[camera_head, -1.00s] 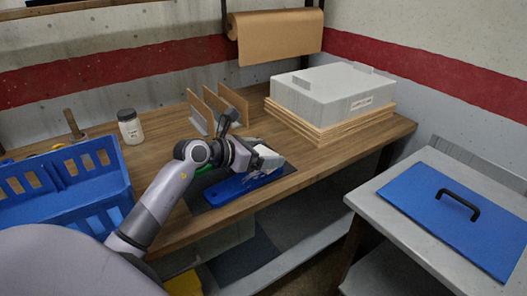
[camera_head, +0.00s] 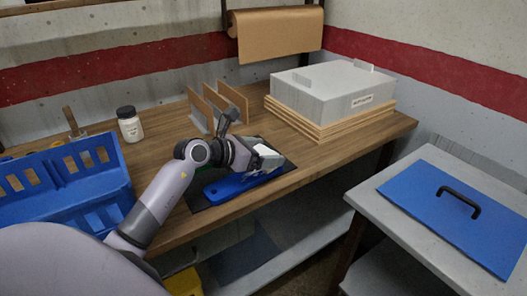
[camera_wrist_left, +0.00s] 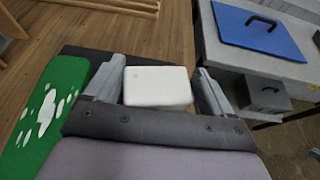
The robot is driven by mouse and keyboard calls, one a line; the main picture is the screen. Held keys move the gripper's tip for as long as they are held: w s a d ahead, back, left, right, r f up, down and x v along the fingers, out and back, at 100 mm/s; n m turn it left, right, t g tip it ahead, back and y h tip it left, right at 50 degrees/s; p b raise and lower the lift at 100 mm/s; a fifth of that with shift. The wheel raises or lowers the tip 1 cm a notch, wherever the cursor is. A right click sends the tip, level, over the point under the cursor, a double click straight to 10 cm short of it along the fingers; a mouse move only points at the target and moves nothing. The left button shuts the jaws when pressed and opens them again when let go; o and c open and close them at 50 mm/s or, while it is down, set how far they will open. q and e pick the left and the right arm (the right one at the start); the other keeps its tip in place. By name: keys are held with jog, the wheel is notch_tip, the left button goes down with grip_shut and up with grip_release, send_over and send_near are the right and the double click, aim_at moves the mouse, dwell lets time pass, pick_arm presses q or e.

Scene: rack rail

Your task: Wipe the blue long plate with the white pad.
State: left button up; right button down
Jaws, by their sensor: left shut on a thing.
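The blue long plate (camera_head: 228,188) lies on a dark mat (camera_head: 203,206) near the bench's front edge. My left gripper (camera_head: 266,160) is over the plate's right part and hides some of it. It is shut on the white pad (camera_head: 268,151). In the left wrist view the pad (camera_wrist_left: 158,86) sits between the two fingers. I cannot tell whether the pad touches the plate. A green plate (camera_wrist_left: 52,112) with white blotches lies to the left in the wrist view. The blue plate is hidden there. My right gripper is not in view.
A blue crate (camera_head: 70,195) stands at the left, with a jar (camera_head: 130,125) behind it. A wooden rack (camera_head: 216,108) stands behind the arm. A grey box (camera_head: 330,90) on boards is at the back right. A side table (camera_head: 400,235) holds a blue handled panel (camera_head: 455,215).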

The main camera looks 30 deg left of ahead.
aim_at(252, 174)
pick_arm(q)
jog(key=shift+f+b, duration=0.45)
jog(key=shift+f, duration=0.2)
jog(key=shift+s+a+p, duration=0.25)
jog(key=shift+s+p, duration=0.05)
jog(key=shift+s, duration=0.55)
jog(key=shift+s+a, duration=0.25)
jog(key=shift+s, duration=0.6)
jog(key=shift+s+a, duration=0.3)
jog(key=shift+s, duration=0.55)
jog(key=shift+s+a, duration=0.25)
jog(key=shift+s, duration=0.6)
jog(key=shift+s+p, duration=0.1)
jog(key=shift+p, duration=0.3)
jog(key=shift+w+d, duration=0.25)
jog(key=shift+w, duration=0.65)
jog(key=shift+w+d, duration=0.25)
jog(key=shift+w, duration=0.6)
jog(key=shift+w+d+f, duration=0.1)
jog(key=shift+w+d, duration=0.2)
jog(key=shift+w, duration=0.55)
jog(key=shift+w+d, duration=0.3)
jog(key=shift+w, duration=0.55)
